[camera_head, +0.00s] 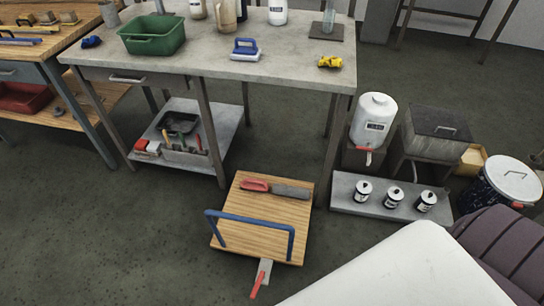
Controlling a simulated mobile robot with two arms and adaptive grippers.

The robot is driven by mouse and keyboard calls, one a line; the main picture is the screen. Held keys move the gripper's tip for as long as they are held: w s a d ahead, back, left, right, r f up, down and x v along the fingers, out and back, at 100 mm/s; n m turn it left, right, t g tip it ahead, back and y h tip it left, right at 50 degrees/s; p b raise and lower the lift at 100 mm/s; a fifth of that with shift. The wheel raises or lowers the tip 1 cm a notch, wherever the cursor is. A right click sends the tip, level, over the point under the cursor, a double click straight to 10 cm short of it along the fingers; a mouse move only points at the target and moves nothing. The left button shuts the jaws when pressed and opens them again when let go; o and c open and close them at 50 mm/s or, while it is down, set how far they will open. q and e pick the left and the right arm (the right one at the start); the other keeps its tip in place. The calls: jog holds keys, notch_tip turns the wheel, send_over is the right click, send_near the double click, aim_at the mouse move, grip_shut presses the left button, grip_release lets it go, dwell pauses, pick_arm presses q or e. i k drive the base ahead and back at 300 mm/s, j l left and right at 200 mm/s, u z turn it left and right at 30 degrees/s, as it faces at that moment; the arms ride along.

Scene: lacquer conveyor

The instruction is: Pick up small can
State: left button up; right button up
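Three small cans stand upright in a row on a low grey slab (347,201) at the right: a left can (362,191), a middle can (393,198) and a right can (426,202). They are whitish with dark labels and dark lids or rims. The cans stand apart from each other. Neither my left nor my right gripper shows in the head view, so I cannot see their state.
A white dispenser (373,122) and a grey lidded box (436,135) stand behind the slab. A large lidded drum (509,181) is to the right. A wooden cart (263,205) with a blue handle stands left. A workbench (280,68) is behind.

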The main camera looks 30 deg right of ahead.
aim_at(359, 198)
jog(key=z, duration=0.8)
jog(key=i+l+z, duration=0.15)
jog(key=z, duration=0.9)
jog(key=i+l+u, duration=0.15)
jog(key=i+l, duration=0.2)
jog(key=i, duration=0.05)
